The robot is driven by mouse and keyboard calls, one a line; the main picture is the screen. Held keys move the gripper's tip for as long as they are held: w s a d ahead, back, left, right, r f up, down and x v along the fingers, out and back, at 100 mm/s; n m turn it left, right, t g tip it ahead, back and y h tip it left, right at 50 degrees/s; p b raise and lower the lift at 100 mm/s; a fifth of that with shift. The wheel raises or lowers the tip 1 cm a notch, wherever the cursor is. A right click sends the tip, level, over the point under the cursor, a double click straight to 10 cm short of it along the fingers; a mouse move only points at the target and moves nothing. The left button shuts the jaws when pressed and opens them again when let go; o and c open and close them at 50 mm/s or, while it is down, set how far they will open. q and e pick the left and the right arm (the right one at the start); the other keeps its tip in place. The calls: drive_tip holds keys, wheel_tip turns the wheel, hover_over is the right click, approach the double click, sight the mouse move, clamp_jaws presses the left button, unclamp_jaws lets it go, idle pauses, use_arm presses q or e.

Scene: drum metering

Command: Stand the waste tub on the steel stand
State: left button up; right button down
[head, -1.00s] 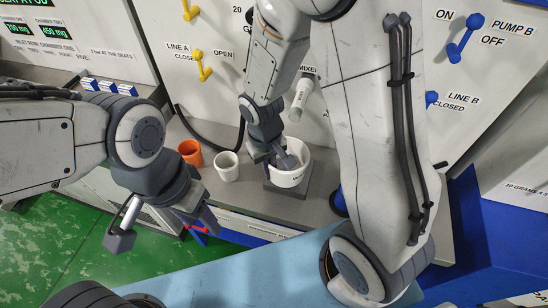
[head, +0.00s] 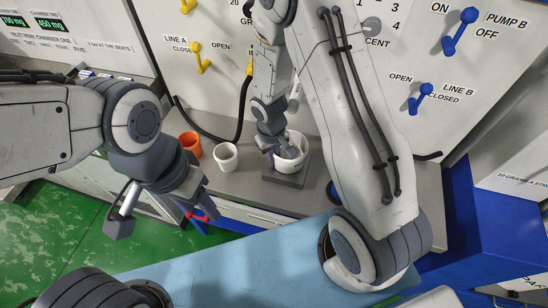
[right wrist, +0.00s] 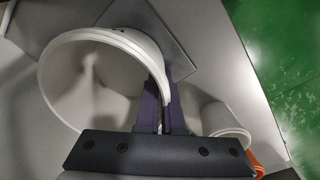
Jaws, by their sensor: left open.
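The white waste tub (head: 295,146) is at the steel stand (head: 284,179), a dark grey square block on the bench; it looks upright in the head view. My right gripper (head: 278,155) reaches down at the tub's left side. In the right wrist view the tub (right wrist: 75,75) shows its open mouth, and my right gripper's fingers (right wrist: 163,108) are close together with the tub's wall between them. The stand's plate (right wrist: 168,35) lies beyond the tub. I cannot tell whether the tub's base touches the stand. My left gripper (head: 203,212) is open and empty, in front of the bench.
An orange cup (head: 190,144) and a smaller white cup (head: 226,157) stand on the bench left of the stand. A black hose (head: 205,131) lies behind them. The wall panel with blue and yellow levers rises close behind. Green floor is free at the lower left.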

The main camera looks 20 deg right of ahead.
drive_tip(key=shift+f, duration=0.15)
drive_tip(key=c, duration=1.5)
unclamp_jaws()
drive_tip(key=shift+f, duration=0.1)
drive_tip(key=o, duration=0.4)
drive_tip(key=shift+o, duration=0.2)
wheel_tip(320, 180, up, 12)
drive_tip(key=s+a+r+n, duration=0.1)
drive_tip(key=s+a+r, duration=0.2)
drive_tip(key=s, duration=0.3)
drive_tip(key=s+a+r+n+y, duration=0.1)
drive_tip(key=s+a+r+n, duration=0.1)
drive_tip(key=s, duration=0.5)
drive_tip(key=s+a+r+n, duration=0.2)
drive_tip(key=s+a+r, duration=0.3)
drive_tip(key=s+r, duration=0.1)
drive_tip(key=shift+s+y, duration=0.15)
drive_tip(key=shift+y, duration=0.25)
